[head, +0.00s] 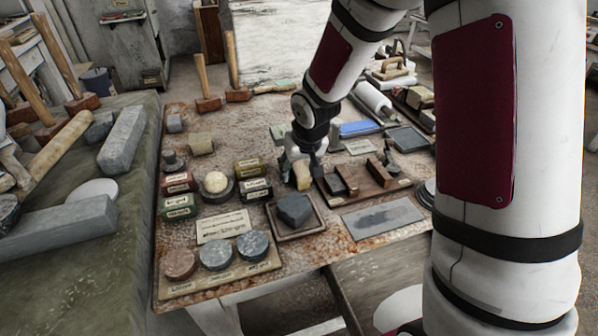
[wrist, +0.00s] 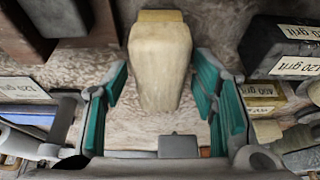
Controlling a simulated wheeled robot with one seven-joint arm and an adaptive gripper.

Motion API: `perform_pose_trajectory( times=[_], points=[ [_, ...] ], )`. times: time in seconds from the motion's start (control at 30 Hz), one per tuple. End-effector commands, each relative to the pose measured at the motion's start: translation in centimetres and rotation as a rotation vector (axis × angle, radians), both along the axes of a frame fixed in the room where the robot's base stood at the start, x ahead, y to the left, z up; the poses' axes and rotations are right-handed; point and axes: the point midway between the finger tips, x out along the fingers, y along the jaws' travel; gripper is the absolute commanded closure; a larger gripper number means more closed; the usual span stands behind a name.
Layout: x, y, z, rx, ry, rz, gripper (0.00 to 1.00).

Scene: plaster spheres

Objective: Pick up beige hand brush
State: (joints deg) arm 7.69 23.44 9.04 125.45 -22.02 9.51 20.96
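The beige hand brush (wrist: 160,68) shows in the wrist view as a pale, worn, tapered block between the two fingers of my gripper (wrist: 162,88). The teal finger pads stand apart on either side, with a visible gap on each side of it. In the head view, the beige piece (head: 303,178) shows just below my gripper (head: 302,166), low over the table. My gripper is open. The brush's underside and any bristles are not visible.
A wooden tray with dark blocks (head: 362,189) is close on the right. Labelled grit blocks (head: 256,188) stand close on the left. A dark stone in a square tray (head: 294,209) is in front. The rusty table (head: 340,243) is crowded around the gripper.

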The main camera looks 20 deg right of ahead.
Motion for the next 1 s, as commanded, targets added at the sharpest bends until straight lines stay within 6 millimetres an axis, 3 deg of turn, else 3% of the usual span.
perform_pose_trajectory(
  times=[0.03,0.17,0.27,0.67,0.97,1.0],
  points=[
    [0.0,0.0,0.0,0.0,0.0,0.0,0.64],
    [0.0,0.0,0.0,0.0,0.0,0.0,0.93],
    [0.0,0.0,0.0,0.0,0.0,0.0,1.0],
    [0.0,0.0,0.6,0.0,-0.001,-0.001,1.0],
    [0.0,-0.1,4.6,0.0,-0.005,-0.003,1.0],
    [-1.0,-0.3,4.3,0.0,0.0,-0.002,1.0]
  ],
)
